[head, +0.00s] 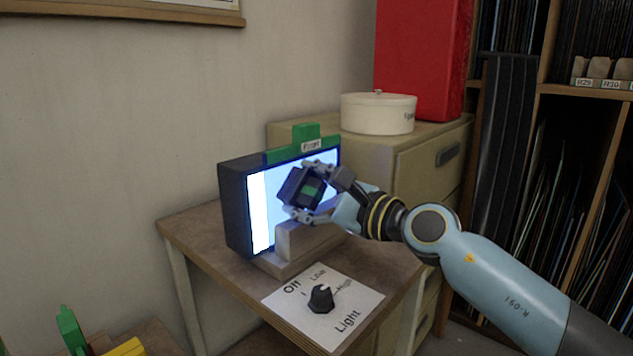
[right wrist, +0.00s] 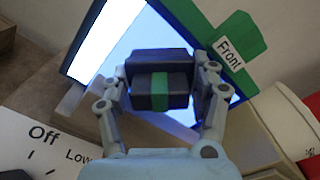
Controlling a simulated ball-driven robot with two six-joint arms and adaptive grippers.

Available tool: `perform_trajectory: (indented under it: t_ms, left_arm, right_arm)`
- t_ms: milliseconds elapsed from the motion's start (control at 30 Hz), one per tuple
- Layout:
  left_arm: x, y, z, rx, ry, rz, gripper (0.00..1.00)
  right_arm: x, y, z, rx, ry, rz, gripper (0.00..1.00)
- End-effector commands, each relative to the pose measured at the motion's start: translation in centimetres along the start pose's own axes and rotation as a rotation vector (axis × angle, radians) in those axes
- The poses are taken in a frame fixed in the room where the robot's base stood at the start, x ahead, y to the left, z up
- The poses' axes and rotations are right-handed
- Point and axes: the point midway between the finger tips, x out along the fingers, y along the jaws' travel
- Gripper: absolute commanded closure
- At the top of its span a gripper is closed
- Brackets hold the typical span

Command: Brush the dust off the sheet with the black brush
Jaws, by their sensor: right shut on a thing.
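The sheet (head: 262,205) is a bright, glowing white and pale blue panel in a dark frame with a green top clip labelled "Front". It stands upright on the small table and also shows in the right wrist view (right wrist: 140,50). My right gripper (head: 306,190) is shut on the black brush (head: 297,188), a dark block with a green band, and holds it in front of the sheet. In the right wrist view the brush (right wrist: 150,78) sits between both fingers. Whether it touches the sheet, I cannot tell. No dust can be made out. My left gripper is not in view.
A light dial (head: 321,298) on a white card (head: 345,312) sits at the table's front. A grey-beige block (head: 300,243) stands before the sheet. Behind are a cabinet (head: 425,165), a round white tin (head: 378,113) and a red box (head: 420,60). Shelves stand at right.

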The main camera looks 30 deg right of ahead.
Motion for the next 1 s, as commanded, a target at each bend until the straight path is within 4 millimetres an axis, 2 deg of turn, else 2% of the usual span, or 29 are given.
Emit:
perform_trajectory:
  t_ms: [100,467,1000]
  left_arm:
    - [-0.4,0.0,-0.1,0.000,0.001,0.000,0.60]
    - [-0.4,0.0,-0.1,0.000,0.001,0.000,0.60]
    - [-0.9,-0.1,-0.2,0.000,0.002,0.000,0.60]
  right_arm:
    - [0.0,0.5,0.7,0.003,-0.001,-0.001,0.77]
    - [-0.1,0.7,0.7,0.000,0.000,0.001,0.77]
    - [-5.4,0.7,0.7,-0.003,0.001,0.001,0.77]
